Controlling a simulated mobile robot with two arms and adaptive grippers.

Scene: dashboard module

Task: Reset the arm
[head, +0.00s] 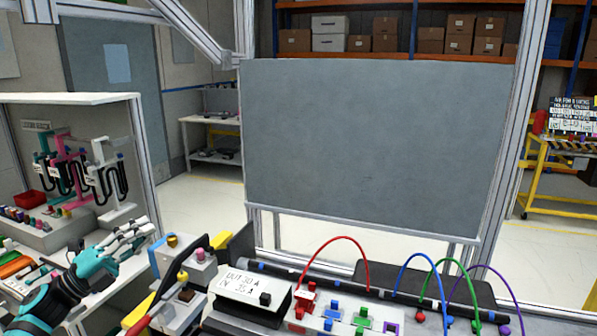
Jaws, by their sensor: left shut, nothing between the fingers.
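My left gripper (140,234) is in the lower left of the head view, on a teal and black arm that comes in from the left. Its grey fingers are shut and empty, and they point right and slightly up. It appears just left of the grey and blue module block with a yellow knob (163,258). I cannot tell how high it is above the bench. My right gripper is not in view.
A labelled box (252,291) and a connector panel (345,318) with red, blue, green and purple cables stand along the bottom. A big grey board (375,150) rises behind. A white bench (125,275) with a cable rack (118,195) is at left.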

